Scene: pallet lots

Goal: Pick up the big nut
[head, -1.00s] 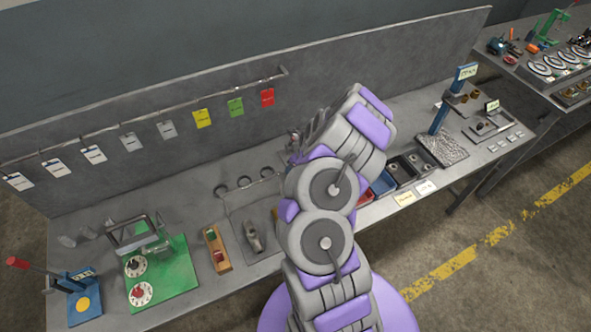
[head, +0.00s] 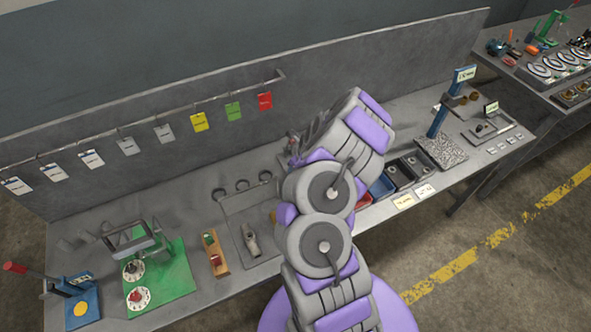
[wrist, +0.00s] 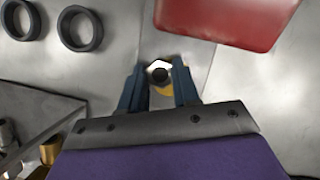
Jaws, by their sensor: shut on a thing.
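The big nut (wrist: 158,68) is a light metal hex nut with a dark hole, seen in the wrist view between the tips of my gripper (wrist: 160,84). The two blue fingers are closed on it, one on each side. Something yellow shows just below the nut, partly hidden by the fingers. I cannot tell whether the nut is clear of the grey surface beneath. In the head view my arm hides the nut and the gripper.
In the wrist view a red panel (wrist: 228,18) lies ahead to the right and dark rings (wrist: 80,28) lie at left. In the head view a green board (head: 165,275), a wooden block (head: 216,254) and small bins (head: 402,172) stand on the bench (head: 130,205).

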